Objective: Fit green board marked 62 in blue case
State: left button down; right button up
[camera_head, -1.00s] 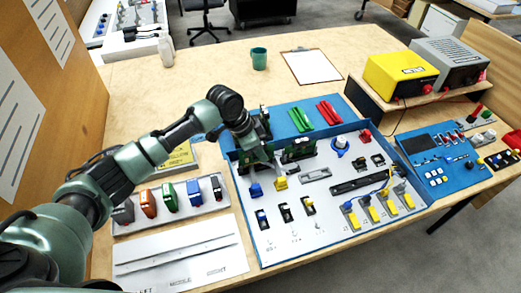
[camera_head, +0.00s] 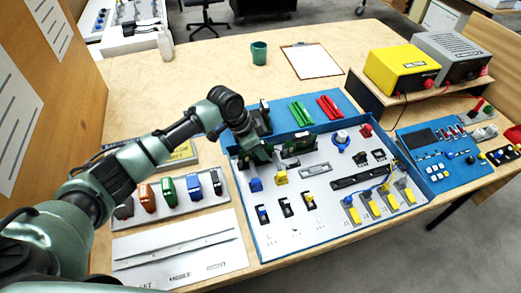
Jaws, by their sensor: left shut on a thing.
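The blue case (camera_head: 322,238) lies open on the table, with a light panel full of parts inside a blue rim. My left gripper (camera_head: 259,152) is shut on a dark green board (camera_head: 251,158) at the case's back left corner. The gripper and wrist hide much of this board, and its number cannot be read. Whether the board touches the case floor cannot be told. Another green board (camera_head: 298,143) stands upright to the right, near the back wall. My right gripper is not in view.
A blue mat (camera_head: 287,118) behind the case holds green (camera_head: 301,112) and red (camera_head: 328,107) parts. A rack of coloured modules (camera_head: 167,194) stands left of the case. Yellow and grey boxes (camera_head: 402,69) stand back right. The table's back left is mostly clear.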

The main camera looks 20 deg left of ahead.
aim_at(264, 142)
pick_arm(q)
jog(key=shift+f, duration=0.45)
dwell(0.4)
jog(key=c, duration=1.3)
grip_release()
jog(key=shift+o, duration=0.3)
jog(key=shift+o, duration=1.4)
jog(key=shift+r, duration=0.1)
notch_tip(264, 142, up, 7)
jog(key=p, duration=0.7)
